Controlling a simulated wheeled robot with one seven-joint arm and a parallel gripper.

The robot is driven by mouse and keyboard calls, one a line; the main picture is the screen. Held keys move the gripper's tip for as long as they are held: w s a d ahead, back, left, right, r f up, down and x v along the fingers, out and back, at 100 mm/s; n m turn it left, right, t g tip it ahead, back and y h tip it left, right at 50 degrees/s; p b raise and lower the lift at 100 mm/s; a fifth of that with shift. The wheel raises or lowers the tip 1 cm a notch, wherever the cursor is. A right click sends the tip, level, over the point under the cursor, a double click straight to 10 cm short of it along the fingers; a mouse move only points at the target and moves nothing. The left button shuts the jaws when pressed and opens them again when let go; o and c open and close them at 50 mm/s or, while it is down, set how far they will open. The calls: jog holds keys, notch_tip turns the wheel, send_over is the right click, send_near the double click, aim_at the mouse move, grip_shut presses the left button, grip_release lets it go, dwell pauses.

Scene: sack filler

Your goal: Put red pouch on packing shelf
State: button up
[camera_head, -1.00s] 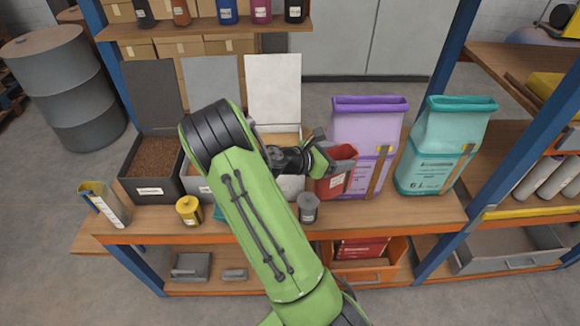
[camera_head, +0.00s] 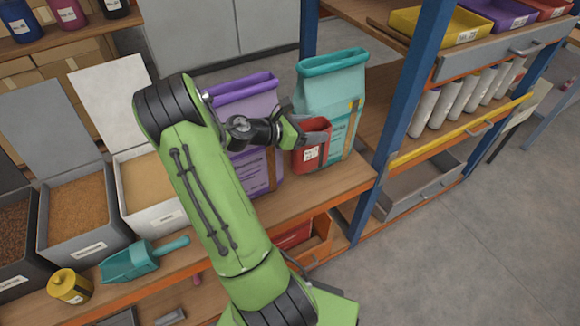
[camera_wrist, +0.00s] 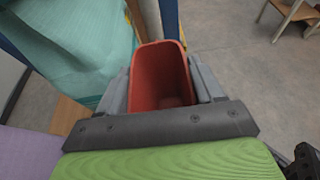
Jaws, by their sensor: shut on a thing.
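The red pouch (camera_head: 311,152), open at the top with a white label on its front, is between the jaws of my gripper (camera_head: 308,136). The gripper is shut on it. In the wrist view the pouch (camera_wrist: 160,75) is upright between the grey fingers (camera_wrist: 160,88), and it looks empty inside. In the head view it is in front of the teal sack (camera_head: 333,85), over the right part of the wooden bench (camera_head: 335,187). I cannot tell how far its base is from the bench top. No shelf is visibly marked as the packing shelf.
The purple sack (camera_head: 250,97) stands left of the teal one, partly behind my arm. A blue post (camera_head: 412,85) rises right of the bench. Beyond it is a rack with coloured bins (camera_head: 436,25), white cylinders (camera_head: 452,101) and a grey drawer (camera_head: 420,185). Floor is clear at right.

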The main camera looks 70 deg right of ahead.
aim_at(307, 166)
notch_tip(307, 166, down, 15)
jog(key=b, duration=0.4)
jog(key=shift+w, duration=0.1)
jog(key=shift+f, duration=0.2)
jog(key=o, duration=1)
jog(key=shift+w+a+r, duration=0.1)
jog(key=shift+r, duration=0.15)
jog(key=p+v, duration=0.2)
jog(key=v, duration=0.9)
jog(key=shift+w+a+r, duration=0.15)
jog(key=shift+w+a, duration=0.05)
jog(key=shift+a, duration=0.1)
